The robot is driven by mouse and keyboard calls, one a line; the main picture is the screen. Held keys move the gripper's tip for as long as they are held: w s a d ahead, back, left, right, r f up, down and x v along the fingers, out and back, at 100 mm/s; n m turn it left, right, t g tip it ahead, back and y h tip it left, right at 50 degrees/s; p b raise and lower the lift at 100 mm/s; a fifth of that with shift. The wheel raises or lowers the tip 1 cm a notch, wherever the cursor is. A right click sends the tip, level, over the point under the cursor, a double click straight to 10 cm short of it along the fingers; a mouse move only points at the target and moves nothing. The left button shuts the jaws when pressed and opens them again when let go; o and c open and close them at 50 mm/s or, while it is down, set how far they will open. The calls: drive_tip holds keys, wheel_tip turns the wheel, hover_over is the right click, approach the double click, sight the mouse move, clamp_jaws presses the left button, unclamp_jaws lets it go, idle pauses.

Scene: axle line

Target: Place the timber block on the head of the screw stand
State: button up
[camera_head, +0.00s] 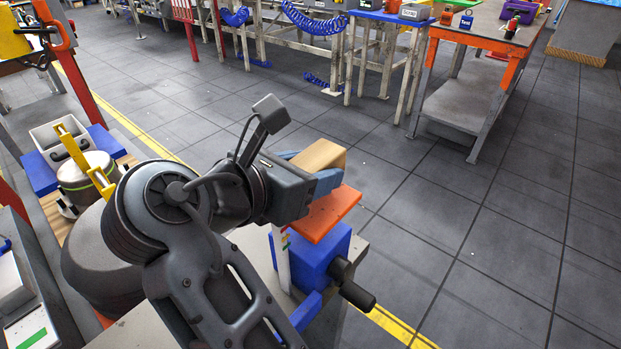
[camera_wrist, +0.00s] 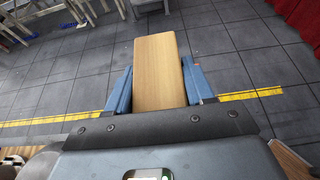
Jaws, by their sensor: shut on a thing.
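The timber block (camera_head: 320,155) is a plain light-brown wooden block. My gripper (camera_head: 316,170) is shut on it, with blue fingers on either side. In the wrist view the block (camera_wrist: 158,72) sits between the fingers (camera_wrist: 157,80) and sticks out past their tips. The screw stand (camera_head: 310,262) is blue with a dark crank handle and stands on a grey surface. Its head is a flat orange plate (camera_head: 332,213). In the head view the gripper and block show just above and behind the plate. I cannot tell the gap between block and plate. The wrist view does not show the stand.
A workbench with orange legs (camera_head: 480,45) and a long bench with blue coiled hoses (camera_head: 315,22) stand at the back. At left a pot (camera_head: 88,185) and a white bin (camera_head: 62,138) stand near yellow bars. The tiled floor (camera_head: 500,240) at right is clear.

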drive_tip(key=shift+f, duration=0.95)
drive_tip(key=o, duration=1.1)
drive_tip(key=shift+f, duration=0.1)
drive_tip(key=shift+s+a+r, duration=0.2)
drive_tip(key=shift+r, duration=0.05)
drive_tip(key=v, duration=1.1)
drive_tip(key=shift+s+r, duration=0.1)
drive_tip(key=shift+r, duration=0.05)
